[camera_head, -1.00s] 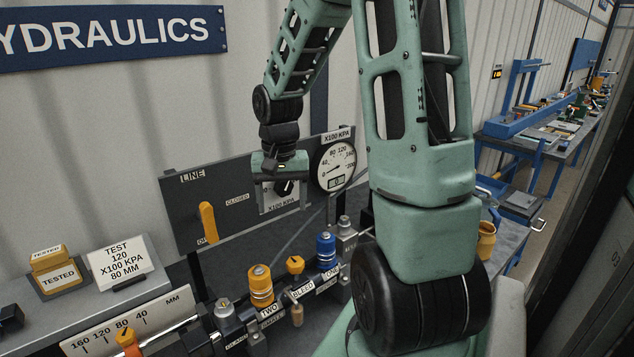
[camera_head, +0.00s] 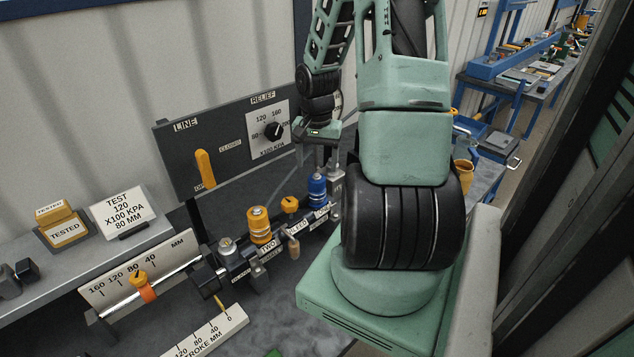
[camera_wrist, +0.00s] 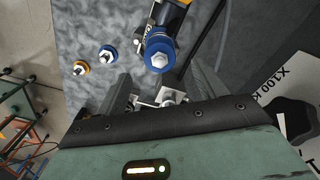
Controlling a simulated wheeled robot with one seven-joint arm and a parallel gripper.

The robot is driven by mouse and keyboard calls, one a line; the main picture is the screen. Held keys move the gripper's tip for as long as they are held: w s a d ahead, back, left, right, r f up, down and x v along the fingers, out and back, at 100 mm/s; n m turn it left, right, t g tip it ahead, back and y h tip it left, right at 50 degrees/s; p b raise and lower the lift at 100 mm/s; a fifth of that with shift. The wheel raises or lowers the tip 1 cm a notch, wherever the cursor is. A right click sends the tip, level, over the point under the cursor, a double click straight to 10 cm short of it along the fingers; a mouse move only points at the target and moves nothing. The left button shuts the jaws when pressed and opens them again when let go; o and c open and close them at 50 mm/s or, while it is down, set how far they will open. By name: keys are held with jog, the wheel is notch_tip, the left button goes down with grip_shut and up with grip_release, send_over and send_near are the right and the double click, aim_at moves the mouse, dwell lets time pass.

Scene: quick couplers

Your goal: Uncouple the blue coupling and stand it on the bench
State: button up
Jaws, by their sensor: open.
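The blue coupling (camera_head: 317,187) stands upright on the row of fittings, near its right end. In the wrist view the blue coupling (camera_wrist: 158,53) shows from above, with a silver hex top, just beyond the fingers. My gripper (camera_head: 320,155) is open and empty, pointing down above the right end of the row. In the wrist view its two dark fingers (camera_wrist: 163,88) are spread apart, with a silver fitting (camera_wrist: 172,97) below and between them. The blue coupling appears clear of both fingers.
An orange coupling (camera_head: 259,226) and an orange bleed knob (camera_head: 290,204) stand left on the row. The panel (camera_head: 178,160) behind carries an orange lever (camera_head: 205,168) and a relief dial (camera_head: 272,131). In the wrist view, blue (camera_wrist: 107,53) and orange (camera_wrist: 80,67) ringed fittings stand on bare grey bench.

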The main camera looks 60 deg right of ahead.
aim_at(317, 177)
notch_tip(317, 177, down, 9)
jog(key=shift+r+p, duration=0.15)
jog(key=shift+p, duration=0.2)
jog(key=c, duration=1.2)
